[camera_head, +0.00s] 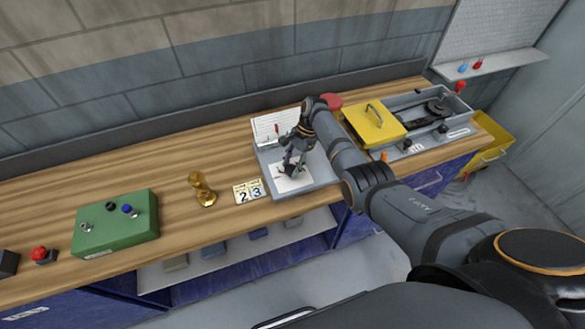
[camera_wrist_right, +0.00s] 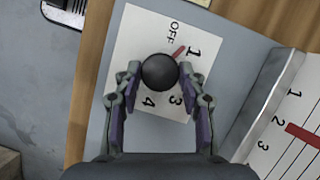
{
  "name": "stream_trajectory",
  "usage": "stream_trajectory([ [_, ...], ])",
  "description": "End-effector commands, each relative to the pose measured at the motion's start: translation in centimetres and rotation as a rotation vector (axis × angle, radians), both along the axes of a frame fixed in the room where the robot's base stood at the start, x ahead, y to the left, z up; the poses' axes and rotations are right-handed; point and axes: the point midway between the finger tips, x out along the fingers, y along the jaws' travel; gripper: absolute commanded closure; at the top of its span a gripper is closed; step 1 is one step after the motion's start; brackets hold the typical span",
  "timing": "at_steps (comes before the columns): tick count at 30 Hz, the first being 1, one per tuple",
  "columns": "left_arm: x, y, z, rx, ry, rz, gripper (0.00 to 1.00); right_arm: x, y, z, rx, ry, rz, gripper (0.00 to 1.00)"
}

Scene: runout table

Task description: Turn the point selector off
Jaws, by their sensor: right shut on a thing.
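The point selector is a round black knob (camera_wrist_right: 160,72) on a white dial plate (camera_wrist_right: 140,35) marked OFF, 1, 3 and 4. Its red pointer shows at the upper right of the knob and points toward the 1, just past OFF. My right gripper (camera_wrist_right: 159,78) is shut on the knob, one finger on each side. In the head view my right gripper (camera_head: 291,165) stands over the white plate on the grey selector box (camera_head: 318,178) and hides the knob. My left gripper is not in view.
A white scale card with a red bar (camera_wrist_right: 303,135) stands beside the dial. On the wooden table are a date block (camera_head: 248,191), a brass object (camera_head: 202,190), a green box with knobs (camera_head: 115,222) and a tray with a yellow lid (camera_head: 374,122).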

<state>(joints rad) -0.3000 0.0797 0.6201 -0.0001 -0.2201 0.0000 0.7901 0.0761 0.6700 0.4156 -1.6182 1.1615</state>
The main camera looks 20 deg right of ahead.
Motion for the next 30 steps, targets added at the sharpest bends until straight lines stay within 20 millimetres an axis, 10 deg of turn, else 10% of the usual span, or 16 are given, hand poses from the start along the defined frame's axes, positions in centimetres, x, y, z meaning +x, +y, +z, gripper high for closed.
stream_trajectory([
  [30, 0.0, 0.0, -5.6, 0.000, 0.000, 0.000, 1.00, 0.3, 0.2, -0.1, -0.001, 0.001, 0.482, 0.91],
])
